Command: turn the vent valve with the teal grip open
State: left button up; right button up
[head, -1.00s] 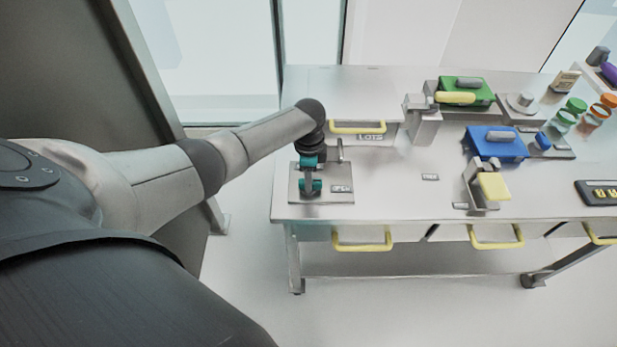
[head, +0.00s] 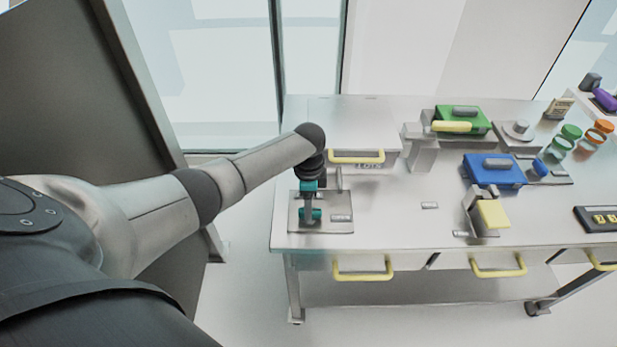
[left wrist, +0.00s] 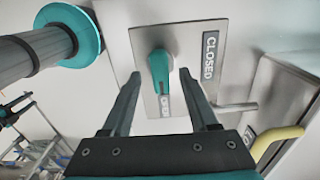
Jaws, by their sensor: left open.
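The vent valve's teal grip (left wrist: 160,72) sits on a square grey plate (left wrist: 140,40) in the left wrist view. It points down the picture toward a small label (left wrist: 165,105) that I cannot fully read. A label reading CLOSED (left wrist: 208,55) is to its right. My left gripper (left wrist: 160,78) is open, one finger on each side of the grip, with visible gaps. In the head view my left gripper (head: 309,207) is over the plate (head: 340,226) at the table's left end, partly hiding the teal grip (head: 317,214). My right gripper is not in view.
A drawer box with a yellow handle (head: 357,157) stands just behind the plate. Green (head: 470,118) and blue (head: 490,172) boxes, a yellow-padded fixture (head: 493,213) and jars (head: 562,147) are to the right. The table surface between is mostly clear.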

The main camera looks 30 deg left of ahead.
pick_arm(q)
notch_tip(320, 180, up, 14)
jog(key=p, duration=0.1)
jog(key=shift+f, duration=0.25)
dwell(0.4)
